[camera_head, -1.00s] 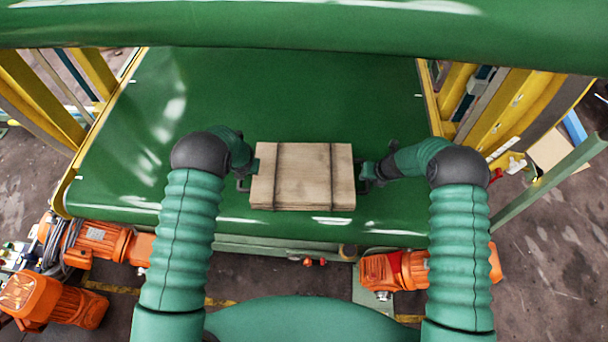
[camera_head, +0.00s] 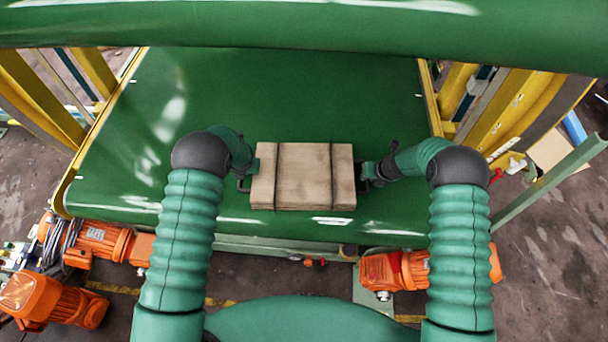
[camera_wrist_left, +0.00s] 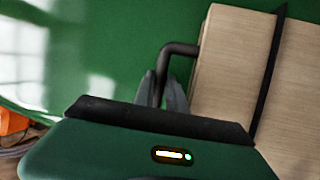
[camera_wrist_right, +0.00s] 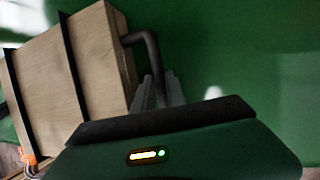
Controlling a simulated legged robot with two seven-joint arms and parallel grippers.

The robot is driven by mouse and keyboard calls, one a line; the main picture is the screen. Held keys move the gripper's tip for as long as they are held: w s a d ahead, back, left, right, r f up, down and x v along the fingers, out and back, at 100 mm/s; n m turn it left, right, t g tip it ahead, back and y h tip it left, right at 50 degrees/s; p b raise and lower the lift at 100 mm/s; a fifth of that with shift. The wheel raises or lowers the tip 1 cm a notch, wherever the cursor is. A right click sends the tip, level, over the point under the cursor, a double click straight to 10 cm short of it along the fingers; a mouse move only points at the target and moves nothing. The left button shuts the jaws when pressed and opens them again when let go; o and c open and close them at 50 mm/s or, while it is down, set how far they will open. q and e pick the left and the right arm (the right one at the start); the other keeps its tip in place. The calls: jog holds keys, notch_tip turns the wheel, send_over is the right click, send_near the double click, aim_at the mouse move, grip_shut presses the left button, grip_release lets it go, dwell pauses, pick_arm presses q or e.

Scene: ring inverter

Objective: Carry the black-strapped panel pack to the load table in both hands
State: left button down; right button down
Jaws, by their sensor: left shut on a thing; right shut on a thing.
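The panel pack (camera_head: 303,176) is a stack of pale wooden boards with two black straps, at the front middle of the green surface in the head view. A dark bent handle stands out at each end. My left gripper (camera_head: 243,178) is at the pack's left end, shut on the handle (camera_wrist_left: 178,48) there, as the left wrist view shows. My right gripper (camera_head: 368,176) is at the right end, shut on the other handle (camera_wrist_right: 148,42). The fingertips are partly hidden by the gripper bodies. I cannot tell whether the pack touches the surface. No separate load table is identifiable.
The wide green surface (camera_head: 300,95) is bare behind the pack. Yellow frames (camera_head: 480,110) flank it. Orange motors (camera_head: 100,240) stand low at the front left, and another (camera_head: 400,270) at the front right. A green bar (camera_head: 300,22) crosses the top.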

jog(key=shift+d, duration=0.1)
dwell(0.3)
